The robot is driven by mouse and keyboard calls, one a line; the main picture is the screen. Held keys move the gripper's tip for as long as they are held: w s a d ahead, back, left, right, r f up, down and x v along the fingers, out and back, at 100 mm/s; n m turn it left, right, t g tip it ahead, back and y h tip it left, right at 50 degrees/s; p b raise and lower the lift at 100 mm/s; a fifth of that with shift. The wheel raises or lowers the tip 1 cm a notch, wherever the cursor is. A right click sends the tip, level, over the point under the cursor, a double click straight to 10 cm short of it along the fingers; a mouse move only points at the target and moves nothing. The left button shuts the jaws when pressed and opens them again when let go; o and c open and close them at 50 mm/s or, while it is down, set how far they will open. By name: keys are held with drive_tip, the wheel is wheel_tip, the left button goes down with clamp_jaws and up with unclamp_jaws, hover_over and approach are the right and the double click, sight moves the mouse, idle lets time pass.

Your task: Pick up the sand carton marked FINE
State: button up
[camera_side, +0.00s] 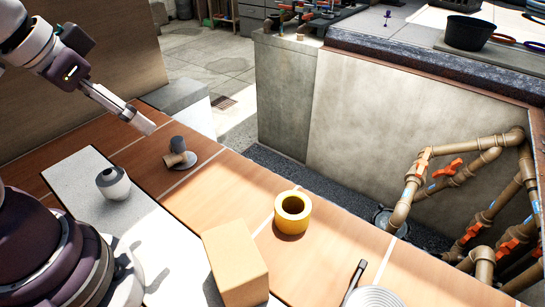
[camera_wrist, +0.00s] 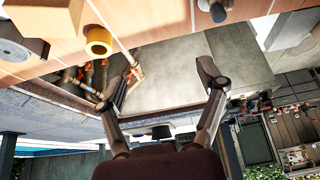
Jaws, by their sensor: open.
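A plain tan box-shaped carton (camera_side: 235,262) stands on the wooden deck at the lower middle of the side view. No lettering can be read on its visible faces, so I cannot tell whether it is marked FINE. A tan box also shows at the upper left of the wrist view (camera_wrist: 50,18). My gripper (camera_side: 148,128) is at the upper left of the side view, raised above the deck and well apart from the carton. In the wrist view its two fingers (camera_wrist: 163,85) are spread with nothing between them.
A yellow ring-shaped object (camera_side: 292,212) stands just right of the carton. Brown pipes with orange valves (camera_side: 420,175) fill the pit at right. A black pointed tool (camera_side: 355,280) lies near the front.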

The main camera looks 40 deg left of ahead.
drive_tip(key=o, duration=0.3)
drive_tip(key=m+g+h, duration=0.2)
drive_tip(key=m+g, duration=0.4)
drive_tip(key=m, duration=1.6)
hover_over(232, 250)
drive_tip(key=w+a, duration=0.2)
drive_tip(key=f, duration=0.5)
drive_tip(key=shift+s+d+f, duration=0.15)
drive_tip(key=shift+s+d, duration=0.05)
drive_tip(key=shift+s+d+f+m+g, duration=0.15)
drive_tip(key=shift+d+f+m, duration=0.2)
drive_tip(key=shift+f, duration=0.25)
drive_tip(key=shift+s+d+f+m+g, duration=0.15)
drive_tip(key=shift+d+f+m, duration=0.1)
drive_tip(key=shift+f+m, duration=0.3)
drive_tip(key=f, duration=0.2)
drive_tip(key=s+f, duration=0.1)
drive_tip(key=f, duration=0.5)
drive_tip(key=shift+s+d+f, duration=0.1)
drive_tip(key=shift+s+d, duration=0.05)
drive_tip(key=shift+d, duration=0.2)
drive_tip(key=shift+f, duration=0.15)
drive_tip(key=shift+f, duration=0.25)
